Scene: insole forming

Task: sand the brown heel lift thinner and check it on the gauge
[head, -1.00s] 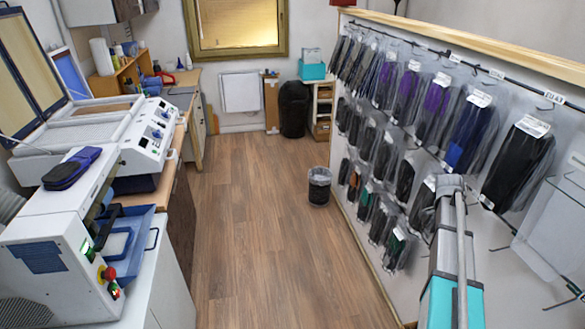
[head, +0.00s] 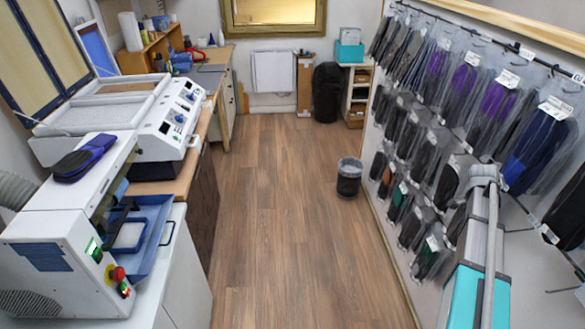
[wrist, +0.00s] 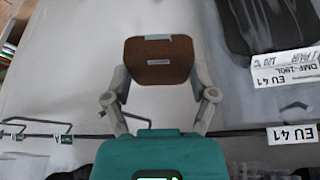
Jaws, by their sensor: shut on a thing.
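The brown heel lift (wrist: 158,60) is held between the two fingers of my gripper (wrist: 160,80) in the wrist view. It is a small block with rounded edges and a pale label or mark across its upper face. My gripper is shut on it, one finger at each side. The heel lift and gripper do not show in the head view, where only part of my arm appears at lower right. I cannot make out the gauge in either view. A white machine (head: 75,235) with a blue tray and a red button stands at lower left.
A rack wall of bagged insoles (head: 475,85) runs along the right, close to my arm; EU 41 tags show in the wrist view. A white forming machine (head: 170,125) stands on the left bench. A bin (head: 349,177) stands on the floor. The wooden floor (head: 275,230) between is clear.

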